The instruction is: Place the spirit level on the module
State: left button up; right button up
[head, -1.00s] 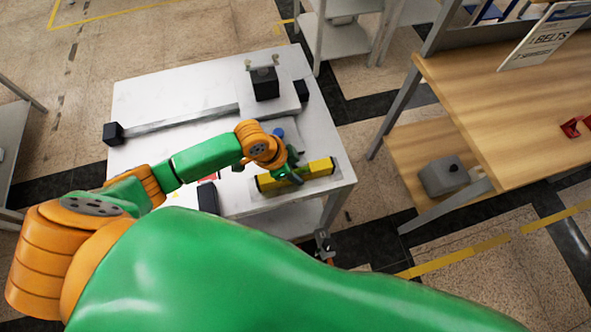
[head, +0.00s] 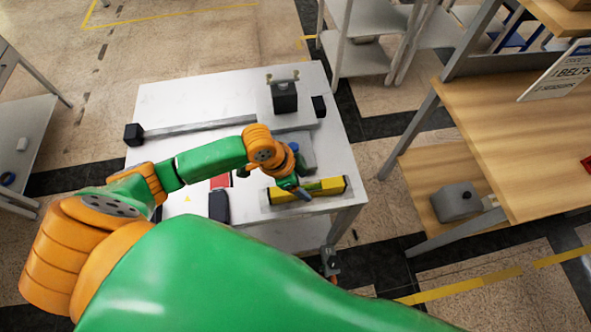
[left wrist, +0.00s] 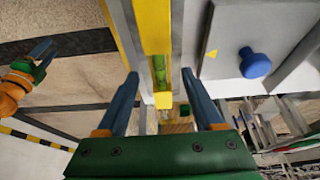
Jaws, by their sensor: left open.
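The yellow and black spirit level (head: 332,185) lies near the front right of the white table. In the left wrist view the spirit level (left wrist: 154,35) runs lengthwise between the fingers, with a green vial showing. My left gripper (head: 301,192) is open over the level's middle and hides part of it. Its blue fingers (left wrist: 160,80) stand on either side of the level with gaps. A black block (head: 285,97) with two prongs on top sits on a pale plate at the back; I cannot tell if this is the module. My right gripper (left wrist: 42,58) appears small in the left wrist view, its opening unclear.
A grey rail (head: 200,127) with black end blocks crosses the white table (head: 165,100). A grey part with a blue knob (left wrist: 255,62) is close beside the level. A dark case (head: 219,206) lies left. A wooden shelf (head: 500,130) stands right.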

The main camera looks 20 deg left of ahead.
pick_arm(q)
jog(key=v, duration=0.8)
jog(key=shift+r, duration=0.25)
jog(key=shift+s+a, duration=0.1)
jog(key=shift+s, duration=0.05)
